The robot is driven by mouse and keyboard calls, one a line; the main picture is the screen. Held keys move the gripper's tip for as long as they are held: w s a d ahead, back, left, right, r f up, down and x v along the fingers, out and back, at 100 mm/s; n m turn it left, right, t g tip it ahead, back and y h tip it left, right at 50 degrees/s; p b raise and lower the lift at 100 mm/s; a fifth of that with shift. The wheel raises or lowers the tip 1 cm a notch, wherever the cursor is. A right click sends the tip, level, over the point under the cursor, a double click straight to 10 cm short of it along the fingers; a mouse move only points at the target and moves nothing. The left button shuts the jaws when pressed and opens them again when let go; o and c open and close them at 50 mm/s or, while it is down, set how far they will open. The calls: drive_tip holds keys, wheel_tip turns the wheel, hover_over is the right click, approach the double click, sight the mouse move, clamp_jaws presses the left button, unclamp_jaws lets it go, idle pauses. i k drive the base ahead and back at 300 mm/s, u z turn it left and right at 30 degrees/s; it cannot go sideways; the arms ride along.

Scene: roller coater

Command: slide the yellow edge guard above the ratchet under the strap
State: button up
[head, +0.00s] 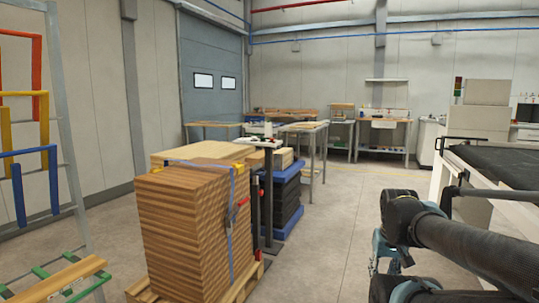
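A tall stack of brown boards (185,222) stands on a wooden pallet at centre left. A blue strap (230,183) runs across its top and down its right side. A red and dark ratchet (232,213) sits on the strap partway down that side. A small yellow edge guard (239,168) is at the top right edge above the ratchet, close to the strap; I cannot tell whether it is under it. Another yellow piece (158,166) is at the top left edge. My black arm enters from the right, well apart from the stack.
A rack with coloured frames (46,112) stands at far left. Dark stacked goods with blue layers (285,200) stand behind the boards. A machine with a black belt (495,165) is at right. Clear floor (335,225) lies between the stack and my arm.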

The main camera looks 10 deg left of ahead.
sight(240, 167)
drive_tip(key=i, duration=1.25)
drive_tip(key=u, duration=0.85)
